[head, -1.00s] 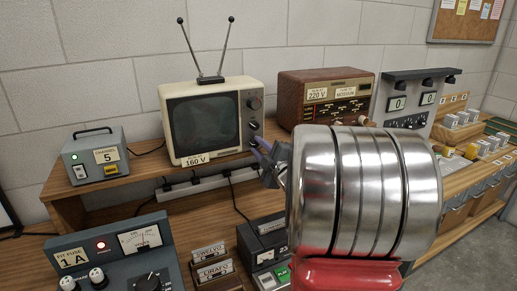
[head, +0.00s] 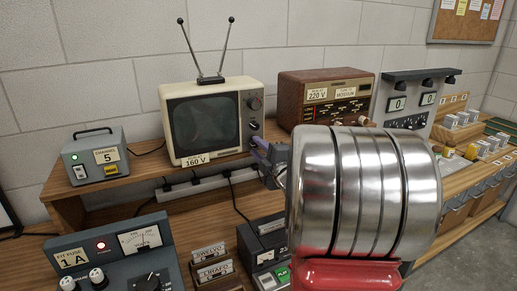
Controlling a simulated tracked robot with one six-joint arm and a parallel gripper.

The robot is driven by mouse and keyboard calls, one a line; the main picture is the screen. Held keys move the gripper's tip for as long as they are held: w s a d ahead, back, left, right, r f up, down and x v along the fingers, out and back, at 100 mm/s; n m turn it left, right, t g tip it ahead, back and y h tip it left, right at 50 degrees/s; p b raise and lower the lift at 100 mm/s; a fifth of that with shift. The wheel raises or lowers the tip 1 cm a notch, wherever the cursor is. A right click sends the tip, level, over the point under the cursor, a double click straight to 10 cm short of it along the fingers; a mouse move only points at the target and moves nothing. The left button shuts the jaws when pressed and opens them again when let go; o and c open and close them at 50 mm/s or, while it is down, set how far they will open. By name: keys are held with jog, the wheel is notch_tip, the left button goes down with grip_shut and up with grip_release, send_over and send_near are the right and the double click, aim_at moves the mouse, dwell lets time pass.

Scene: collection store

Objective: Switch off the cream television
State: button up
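The cream television (head: 213,120) stands on the wooden shelf, with two rod antennas on top and a 160 V label below its screen. Its screen is dark. Two round knobs (head: 254,103) sit one above the other on the panel right of the screen. My gripper (head: 259,149) is just right of the television's lower right corner, below the lower knob. A purple finger part shows; the rest is hidden behind my arm's large metal link. I cannot tell whether it is open or touches the television.
A grey box marked channel 5 (head: 95,157) stands left, a brown wooden radio (head: 325,97) right. A power strip (head: 200,186) with cables runs below the shelf. A meter unit (head: 115,256) with a lit red lamp and small name signs (head: 210,260) are in front.

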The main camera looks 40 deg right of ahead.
jog(key=shift+o, duration=1.4)
jog(key=shift+d+r, duration=0.1)
jog(key=shift+v, duration=0.8)
jog(key=v, duration=1.2)
